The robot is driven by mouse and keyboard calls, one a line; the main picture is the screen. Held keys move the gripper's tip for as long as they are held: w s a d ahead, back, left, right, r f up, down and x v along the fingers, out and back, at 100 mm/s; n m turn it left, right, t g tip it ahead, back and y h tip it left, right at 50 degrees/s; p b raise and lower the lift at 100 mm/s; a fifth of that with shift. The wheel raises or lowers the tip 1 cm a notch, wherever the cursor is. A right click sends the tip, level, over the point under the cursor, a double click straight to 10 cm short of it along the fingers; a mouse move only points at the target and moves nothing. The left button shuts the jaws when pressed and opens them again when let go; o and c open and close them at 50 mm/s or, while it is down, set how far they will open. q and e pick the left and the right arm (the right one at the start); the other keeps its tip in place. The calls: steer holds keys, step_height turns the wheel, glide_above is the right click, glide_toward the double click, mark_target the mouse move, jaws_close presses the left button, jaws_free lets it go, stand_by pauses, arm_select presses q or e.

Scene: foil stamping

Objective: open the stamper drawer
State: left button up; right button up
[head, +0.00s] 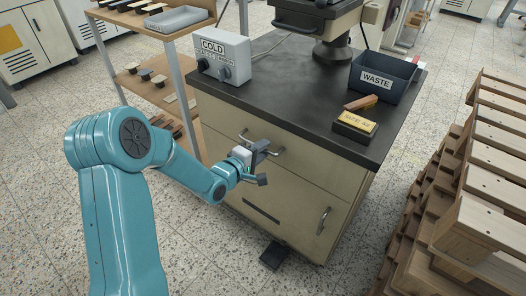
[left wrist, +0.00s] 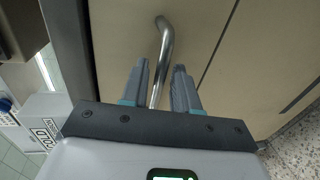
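The stamper cabinet has a beige front with a wide upper drawer (head: 304,160), which sits flush with the front. Its curved metal bar handle (head: 245,136) is partly hidden by my left gripper (head: 262,164). In the left wrist view, the handle (left wrist: 165,45) runs between the two grey fingers of the left gripper (left wrist: 161,65). The fingers are apart, with a gap on each side of the bar, so the gripper is open around the handle. My right gripper is not in view.
On the black worktop (head: 290,95) stand a COLD control box (head: 222,60), a WASTE bin (head: 382,78) and a gold-labelled block (head: 355,125). A lower door has its own handle (head: 323,221). Wooden pallets (head: 490,215) stand at the right, a black pedal (head: 273,255) below.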

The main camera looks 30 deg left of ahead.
arm_select(q)
steer(key=shift+w+f, duration=0.1)
steer(key=shift+w, duration=0.4)
jaws_close()
steer(key=shift+s, duration=0.15)
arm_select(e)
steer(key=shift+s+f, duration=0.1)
